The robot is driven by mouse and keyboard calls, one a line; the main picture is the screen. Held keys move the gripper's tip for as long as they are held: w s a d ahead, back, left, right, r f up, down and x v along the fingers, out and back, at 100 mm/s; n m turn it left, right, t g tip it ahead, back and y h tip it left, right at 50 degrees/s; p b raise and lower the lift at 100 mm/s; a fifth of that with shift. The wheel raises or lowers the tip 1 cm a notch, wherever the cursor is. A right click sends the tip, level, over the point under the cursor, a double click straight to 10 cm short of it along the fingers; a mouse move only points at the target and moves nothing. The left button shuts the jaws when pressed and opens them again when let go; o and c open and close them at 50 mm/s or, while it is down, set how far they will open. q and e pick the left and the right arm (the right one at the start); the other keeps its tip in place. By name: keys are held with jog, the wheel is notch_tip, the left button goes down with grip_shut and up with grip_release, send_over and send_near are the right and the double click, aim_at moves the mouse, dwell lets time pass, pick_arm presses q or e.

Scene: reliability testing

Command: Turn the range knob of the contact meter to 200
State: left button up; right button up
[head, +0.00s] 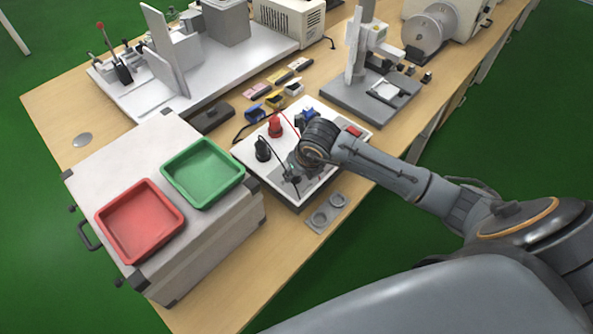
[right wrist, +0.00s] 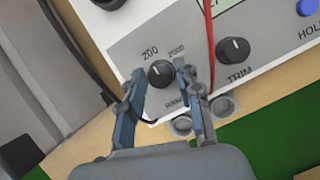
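The contact meter (head: 326,112) is a pale box on the bench in the head view, partly hidden by my right arm. In the right wrist view its black range knob (right wrist: 160,73) sits below the labels 200 and 2000, with another label partly hidden lower down. A small light mark on the knob seems to point up-left, towards 200, but it is too small to be sure. My right gripper (right wrist: 160,70) is open, with one finger on each side of the knob; contact is unclear. My left gripper is in neither view.
The TRIM knob (right wrist: 233,50) and blue HOLD button (right wrist: 308,8) are right of the range knob. A red cable (right wrist: 209,45) passes close to the right finger. Red (head: 275,127) and black (head: 263,150) plugs stand on the meter. A case with red (head: 140,258) and green (head: 203,205) trays is left.

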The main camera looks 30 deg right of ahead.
jog(key=shift+o, duration=1)
jog(key=v, duration=1.2)
